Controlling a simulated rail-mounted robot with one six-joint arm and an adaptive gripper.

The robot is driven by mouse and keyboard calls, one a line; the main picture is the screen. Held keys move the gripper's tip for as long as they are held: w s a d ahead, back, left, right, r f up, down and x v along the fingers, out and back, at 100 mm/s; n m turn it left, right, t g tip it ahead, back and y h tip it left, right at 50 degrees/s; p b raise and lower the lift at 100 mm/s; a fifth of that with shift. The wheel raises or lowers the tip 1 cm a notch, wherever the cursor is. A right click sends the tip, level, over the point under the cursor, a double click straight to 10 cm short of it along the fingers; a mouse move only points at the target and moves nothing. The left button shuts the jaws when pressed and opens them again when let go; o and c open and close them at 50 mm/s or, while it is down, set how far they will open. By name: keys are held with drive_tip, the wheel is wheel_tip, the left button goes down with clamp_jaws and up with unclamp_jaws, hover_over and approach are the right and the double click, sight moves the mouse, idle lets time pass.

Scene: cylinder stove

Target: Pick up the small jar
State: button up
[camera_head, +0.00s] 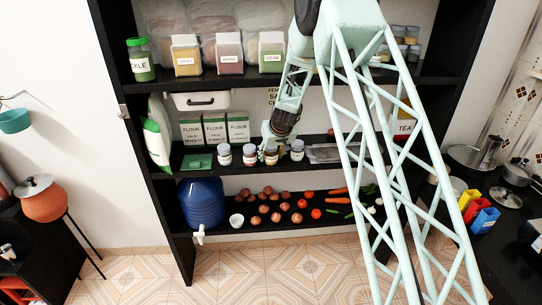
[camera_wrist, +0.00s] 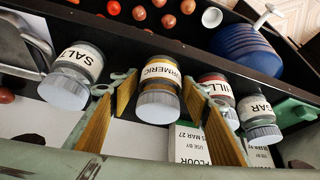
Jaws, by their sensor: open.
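Several small jars with grey lids stand in a row on the middle shelf. In the wrist view, the jar labelled like "turmeric" (camera_wrist: 160,72) lies between the fingers of my open gripper (camera_wrist: 158,108), with visible gaps on both sides. A salt jar (camera_wrist: 72,76) is left of the fingers. A jar ending in "ILI" (camera_wrist: 215,88) and one ending in "GAR" (camera_wrist: 258,115) are to the right. In the head view, my gripper (camera_head: 270,152) is at the row, partly covering the turmeric jar (camera_head: 271,158). The salt jar (camera_head: 297,150) stands close to its right.
Flour boxes (camera_head: 214,130) stand behind the jars. A green item (camera_head: 197,162) lies left of the row and grey trays (camera_head: 325,153) lie right. The upper shelf (camera_head: 215,77) is above. A blue dispenser (camera_head: 202,203) and vegetables are on the shelf below.

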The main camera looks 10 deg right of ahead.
drive_tip(key=shift+w+f, duration=0.35)
drive_tip(key=shift+f, duration=0.2)
drive_tip(key=c, duration=0.6)
drive_tip(key=shift+c, duration=0.2)
drive_tip(key=shift+r, duration=0.1)
drive_tip(key=shift+r+p, duration=0.5)
drive_tip(key=shift+r, duration=4.4)
